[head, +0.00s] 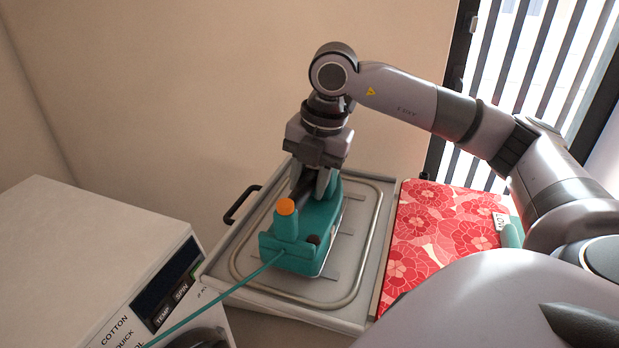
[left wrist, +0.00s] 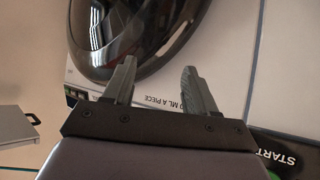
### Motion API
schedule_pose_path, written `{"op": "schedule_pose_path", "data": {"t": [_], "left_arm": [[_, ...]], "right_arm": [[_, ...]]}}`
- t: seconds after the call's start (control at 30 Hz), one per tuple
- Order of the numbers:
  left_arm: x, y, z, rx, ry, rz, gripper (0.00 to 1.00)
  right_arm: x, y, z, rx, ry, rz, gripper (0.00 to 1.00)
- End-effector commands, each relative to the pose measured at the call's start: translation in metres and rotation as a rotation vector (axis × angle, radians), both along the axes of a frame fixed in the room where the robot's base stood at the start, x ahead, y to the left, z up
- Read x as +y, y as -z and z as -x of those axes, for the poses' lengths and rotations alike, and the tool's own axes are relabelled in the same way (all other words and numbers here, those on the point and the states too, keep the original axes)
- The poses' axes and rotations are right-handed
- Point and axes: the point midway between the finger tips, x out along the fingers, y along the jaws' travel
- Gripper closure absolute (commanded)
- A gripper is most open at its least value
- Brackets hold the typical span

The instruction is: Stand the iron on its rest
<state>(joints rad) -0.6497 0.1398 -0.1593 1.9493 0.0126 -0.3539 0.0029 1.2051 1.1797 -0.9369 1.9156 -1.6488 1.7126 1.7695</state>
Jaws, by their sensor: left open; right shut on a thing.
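The teal iron (head: 303,240) is in the head view, on the grey rest (head: 345,322) with its metal loop rail. It lies lengthwise inside the loop, its orange-knobbed end towards me. My right gripper (head: 312,192) comes from above and is shut on the iron's dark handle. Its fingertips are partly hidden by the iron. A teal cord (head: 232,288) runs from the iron down to the left. My left gripper (left wrist: 160,82) shows in the left wrist view, open and empty, near a dark glossy round door. Whether the sole touches the rest everywhere is hard to tell.
A red floral ironing surface (head: 440,225) adjoins the rest on the right. A white washing machine (head: 85,255) stands at the left, with its panel facing right. A black handle (head: 242,204) sticks out at the rest's left edge. A wall is behind and a slatted window at right.

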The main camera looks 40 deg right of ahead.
Motion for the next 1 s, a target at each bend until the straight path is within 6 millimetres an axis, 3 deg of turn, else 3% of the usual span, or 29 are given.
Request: {"op": "schedule_pose_path", "data": {"t": [0.8, 0.83, 0.9, 1.0], "left_arm": [[0.000, 0.008, 0.000, -0.001, 0.000, 0.000, 0.43], [0.000, 0.008, 0.000, 0.000, 0.000, 0.000, 0.43], [0.000, 0.008, 0.000, -0.001, 0.000, 0.000, 0.43], [0.000, 0.008, 0.000, -0.001, 0.000, 0.000, 0.43]], "right_arm": [[0.000, 0.008, -0.001, -0.007, 0.000, -0.001, 0.99], [0.000, 0.008, -0.001, -0.008, 0.000, -0.002, 0.58], [0.000, 0.008, -0.001, -0.007, 0.000, -0.001, 0.35], [0.000, 0.008, -0.001, -0.005, 0.000, -0.001, 0.35]]}}
